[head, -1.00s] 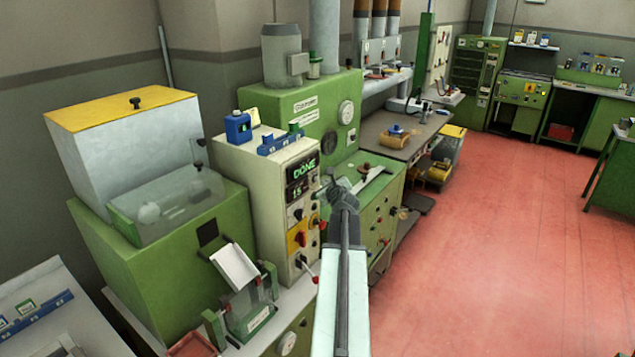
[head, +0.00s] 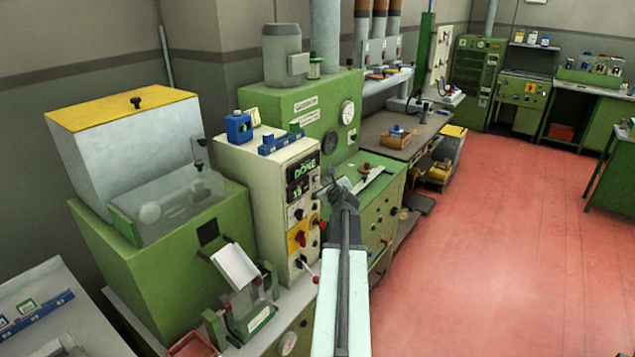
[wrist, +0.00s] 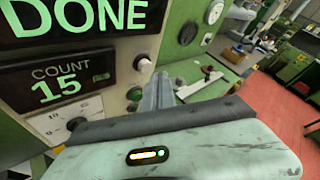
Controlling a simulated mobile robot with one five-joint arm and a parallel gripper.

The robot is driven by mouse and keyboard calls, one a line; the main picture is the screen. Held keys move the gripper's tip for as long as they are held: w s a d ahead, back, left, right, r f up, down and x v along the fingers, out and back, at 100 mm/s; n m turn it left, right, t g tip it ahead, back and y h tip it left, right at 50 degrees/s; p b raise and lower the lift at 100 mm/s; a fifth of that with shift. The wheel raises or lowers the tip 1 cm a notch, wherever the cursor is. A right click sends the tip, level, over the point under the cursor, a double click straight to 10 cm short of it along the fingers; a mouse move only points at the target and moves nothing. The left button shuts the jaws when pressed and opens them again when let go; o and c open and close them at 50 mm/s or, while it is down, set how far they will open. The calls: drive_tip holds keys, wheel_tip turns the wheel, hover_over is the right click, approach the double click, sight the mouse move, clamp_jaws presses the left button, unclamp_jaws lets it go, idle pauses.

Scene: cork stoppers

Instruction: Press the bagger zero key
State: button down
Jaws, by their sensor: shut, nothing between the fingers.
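The bagger's cream cabinet (head: 252,185) has a dark front display (head: 303,170) lit green. In the wrist view the upper display (wrist: 75,18) reads DONE and the lower display (wrist: 55,86) reads COUNT 15. No readable label marks either as the zero key. My gripper (head: 333,184) is shut and empty, just right of the panel. In the wrist view its fingers (wrist: 160,85) point toward the panel's right edge, near the pale button; contact cannot be told.
Red and black knobs (head: 303,239) and a red-tipped lever (head: 308,272) stick out lower on the panel. A green machine (head: 325,120) stands behind my gripper. A blue bottle (head: 238,127) stands on the cabinet. The red floor (head: 480,240) is open at right.

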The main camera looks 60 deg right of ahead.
drive_tip(key=shift+w, duration=0.1)
idle(0.6)
drive_tip(key=shift+w, duration=0.3)
drive_tip(key=shift+w, duration=0.45)
idle(0.6)
drive_tip(key=shift+s, duration=0.85)
drive_tip(key=s, duration=0.5)
idle(0.9)
